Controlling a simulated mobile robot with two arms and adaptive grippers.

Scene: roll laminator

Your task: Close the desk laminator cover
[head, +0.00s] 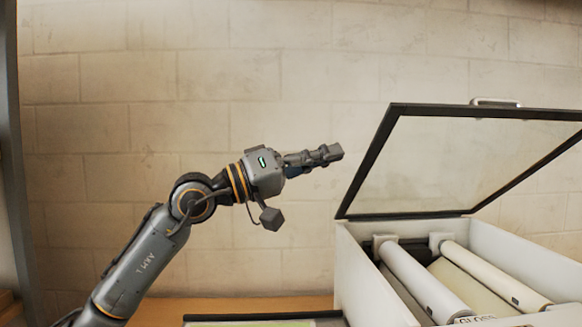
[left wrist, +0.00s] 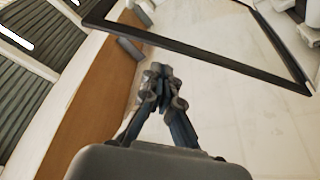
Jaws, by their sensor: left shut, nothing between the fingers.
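The desk laminator (head: 378,285) is a white box at the right of the head view, with pale rollers (head: 430,280) inside. Its cover (head: 445,165), a clear panel in a dark frame with a metal handle (head: 495,102) on its upper edge, stands raised and tilted. The dark cover frame (left wrist: 215,55) also crosses the top of the left wrist view. My left gripper (head: 338,152) is shut and empty, to the left of the cover and apart from it in the head view. It also shows in the left wrist view (left wrist: 160,72). My right gripper is not in view.
A brown wooden surface (head: 260,306) lies below my left arm, with a dark-edged flat item (head: 265,321) beside the laminator. A pale block wall (head: 230,80) stands behind. Open air lies around my left gripper.

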